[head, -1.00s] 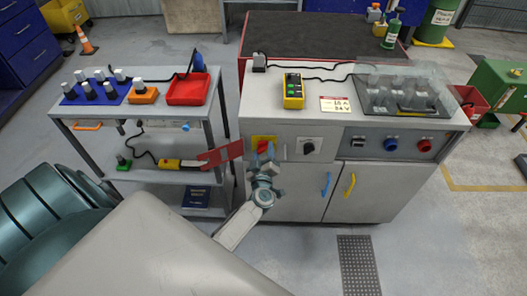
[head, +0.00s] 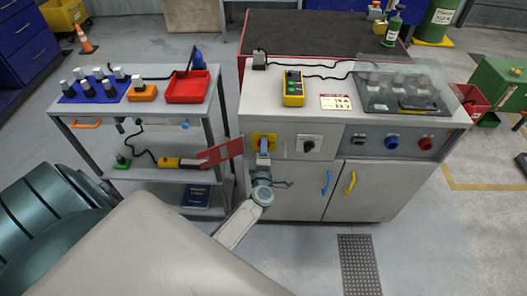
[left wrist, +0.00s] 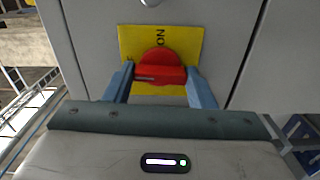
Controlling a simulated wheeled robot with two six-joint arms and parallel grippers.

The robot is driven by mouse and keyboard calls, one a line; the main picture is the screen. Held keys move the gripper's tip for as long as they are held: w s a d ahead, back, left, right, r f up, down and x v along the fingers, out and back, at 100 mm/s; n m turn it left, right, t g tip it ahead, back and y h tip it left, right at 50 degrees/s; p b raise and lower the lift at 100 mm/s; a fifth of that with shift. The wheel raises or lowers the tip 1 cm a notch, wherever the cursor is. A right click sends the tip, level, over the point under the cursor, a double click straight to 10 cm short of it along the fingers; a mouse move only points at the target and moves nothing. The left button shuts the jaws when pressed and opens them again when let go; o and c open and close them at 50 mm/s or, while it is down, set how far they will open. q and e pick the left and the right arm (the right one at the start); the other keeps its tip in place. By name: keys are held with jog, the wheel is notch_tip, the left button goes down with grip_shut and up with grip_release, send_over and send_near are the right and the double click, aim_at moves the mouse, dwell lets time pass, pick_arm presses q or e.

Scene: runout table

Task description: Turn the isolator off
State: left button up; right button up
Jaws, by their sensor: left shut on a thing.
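The isolator is a red rotary knob (left wrist: 162,68) on a yellow plate (left wrist: 191,42) marked with letters, on the grey cabinet front. In the head view the yellow plate (head: 256,137) shows at the cabinet's upper left, with the knob mostly hidden behind my gripper. My left gripper (head: 264,147) is in front of it. In the left wrist view its blue fingers (left wrist: 160,84) stand on both sides of the knob, shut on it. The knob's bar lies across the picture between them. My right gripper is not in view.
A black rotary switch (head: 309,146) sits right of the isolator. A red plate (head: 221,153) sticks out close on the left, beside the cart (head: 143,112). Blue (head: 391,143) and red (head: 425,143) knobs are farther right. A clear cover (head: 408,88) stands on the cabinet top.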

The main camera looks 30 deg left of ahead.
pick_arm(q)
jog(key=shift+n, duration=0.4)
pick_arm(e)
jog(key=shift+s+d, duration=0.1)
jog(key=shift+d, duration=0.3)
pick_arm(q)
jog(key=o, duration=1)
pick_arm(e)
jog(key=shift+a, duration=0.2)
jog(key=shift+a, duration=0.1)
pick_arm(q)
jog(key=b+v, duration=0.1)
jog(key=v, duration=1)
jog(key=shift+b, duration=0.4)
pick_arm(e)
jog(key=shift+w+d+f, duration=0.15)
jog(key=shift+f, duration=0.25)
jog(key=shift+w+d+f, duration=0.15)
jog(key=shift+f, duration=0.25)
pick_arm(q)
jog(key=shift+w+f, duration=0.1)
